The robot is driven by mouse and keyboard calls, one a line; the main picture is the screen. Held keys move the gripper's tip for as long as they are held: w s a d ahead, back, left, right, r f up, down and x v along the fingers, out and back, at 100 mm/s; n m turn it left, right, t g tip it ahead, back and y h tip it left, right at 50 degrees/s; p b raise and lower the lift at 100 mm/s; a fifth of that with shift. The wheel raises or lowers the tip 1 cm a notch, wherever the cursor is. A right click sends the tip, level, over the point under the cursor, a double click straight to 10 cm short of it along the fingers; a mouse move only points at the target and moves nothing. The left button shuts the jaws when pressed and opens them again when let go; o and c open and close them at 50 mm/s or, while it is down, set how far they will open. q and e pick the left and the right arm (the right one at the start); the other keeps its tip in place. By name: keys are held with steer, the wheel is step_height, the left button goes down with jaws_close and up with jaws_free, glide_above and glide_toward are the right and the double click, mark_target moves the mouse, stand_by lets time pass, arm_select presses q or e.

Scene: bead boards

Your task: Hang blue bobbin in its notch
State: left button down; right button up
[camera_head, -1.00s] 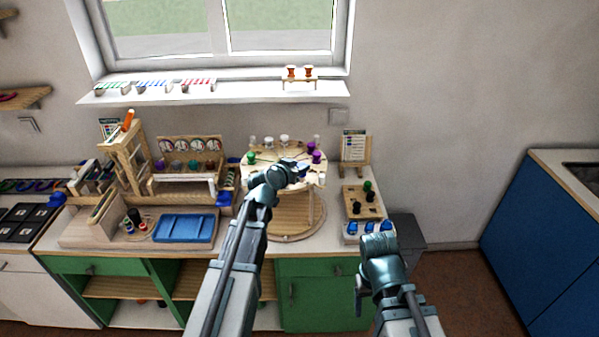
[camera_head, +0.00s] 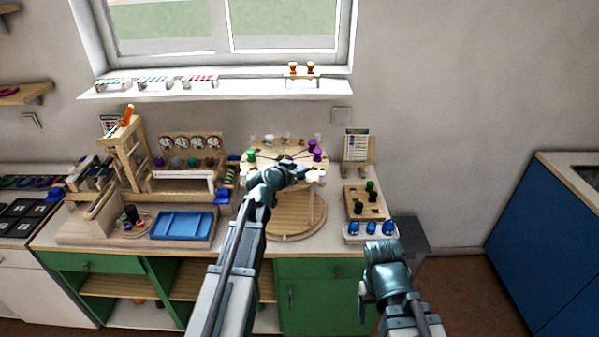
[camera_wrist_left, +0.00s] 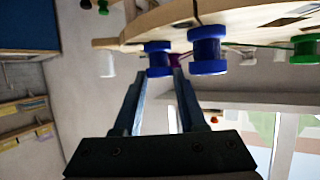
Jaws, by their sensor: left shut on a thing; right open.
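My left gripper (camera_head: 298,168) reaches over the front of the round wooden board (camera_head: 250,166). In the left wrist view its fingers (camera_wrist_left: 163,74) are shut on a blue bobbin (camera_wrist_left: 158,60), which sits at the fingertips by the board's rim (camera_wrist_left: 130,36). A second blue bobbin (camera_wrist_left: 207,52) is at the rim beside it. Whether the held bobbin is inside a notch I cannot tell. In the head view the arm hides most of this. My right gripper (camera_head: 383,246) is open and empty, low in front of the bench.
Green (camera_head: 251,155) and purple bobbins (camera_head: 316,152) are at the board's sides. A wooden block with dark and green bobbins (camera_head: 366,197) stands to the right, with a tray of blue pieces (camera_head: 371,228) before it. A blue tray (camera_head: 183,225) lies left.

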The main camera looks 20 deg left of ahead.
arm_select(q)
steer(key=shift+f, duration=0.2)
steer(key=shift+c, duration=2.3)
jaws_free()
steer(key=shift+r, duration=0.15)
steer(key=shift+s+r, duration=0.2)
steer(key=shift+r, duration=0.05)
steer(key=p+v, duration=0.4)
steer(key=v, duration=0.7)
steer(key=shift+s+p, duration=0.25)
steer(key=shift+p, duration=0.05)
